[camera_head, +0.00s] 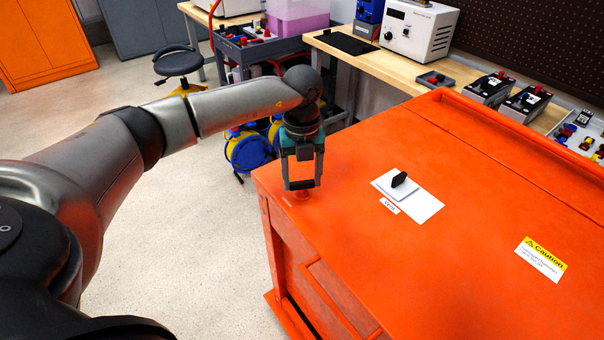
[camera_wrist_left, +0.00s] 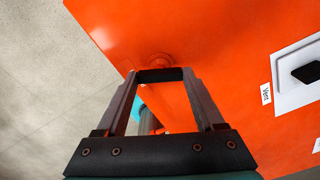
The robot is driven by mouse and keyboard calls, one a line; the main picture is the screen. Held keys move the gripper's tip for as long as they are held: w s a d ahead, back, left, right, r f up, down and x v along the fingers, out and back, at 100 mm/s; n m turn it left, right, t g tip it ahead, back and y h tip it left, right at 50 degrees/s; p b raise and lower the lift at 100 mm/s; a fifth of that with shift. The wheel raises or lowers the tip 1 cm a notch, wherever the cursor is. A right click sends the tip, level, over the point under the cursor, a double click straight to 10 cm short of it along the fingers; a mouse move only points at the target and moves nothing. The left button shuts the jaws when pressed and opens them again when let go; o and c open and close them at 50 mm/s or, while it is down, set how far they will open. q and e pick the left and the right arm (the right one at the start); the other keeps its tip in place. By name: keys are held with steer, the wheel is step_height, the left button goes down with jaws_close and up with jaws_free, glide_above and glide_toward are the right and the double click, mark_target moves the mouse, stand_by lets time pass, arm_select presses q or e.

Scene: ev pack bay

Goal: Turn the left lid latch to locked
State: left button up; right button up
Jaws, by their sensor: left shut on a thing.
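The left lid latch shows as a dark bar (camera_wrist_left: 160,75) spanning my fingertips, with a round orange base (camera_wrist_left: 155,60) beside it on the orange lid (camera_head: 440,230). In the head view the base (camera_head: 302,195) lies near the lid's left corner, just below my left gripper (camera_head: 303,184). My left gripper points down and is shut on the latch bar; it also shows in the wrist view (camera_wrist_left: 160,78). The fingers partly hide the latch, and I cannot read any lock mark. My right gripper is out of view.
A black knob (camera_head: 399,180) on a white plate (camera_head: 426,207) with a "Vent" label stands right of the gripper. A caution label (camera_head: 540,259) lies farther right. A wooden bench (camera_head: 390,68) with instruments runs behind. Open floor (camera_head: 200,230) lies left of the lid.

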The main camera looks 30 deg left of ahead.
mark_target(302, 182)
arm_select(q)
steer(key=m, duration=0.6)
steer(key=shift+p, duration=0.3)
steer(key=m, duration=0.6)
steer(key=shift+m, duration=0.4)
steer(key=o, duration=1.4)
steer(key=shift+r, duration=0.1)
step_height(302, 182, up, 15)
steer(key=shift+r+p, duration=0.1)
steer(key=shift+p, duration=0.85)
steer(key=shift+s, duration=0.1)
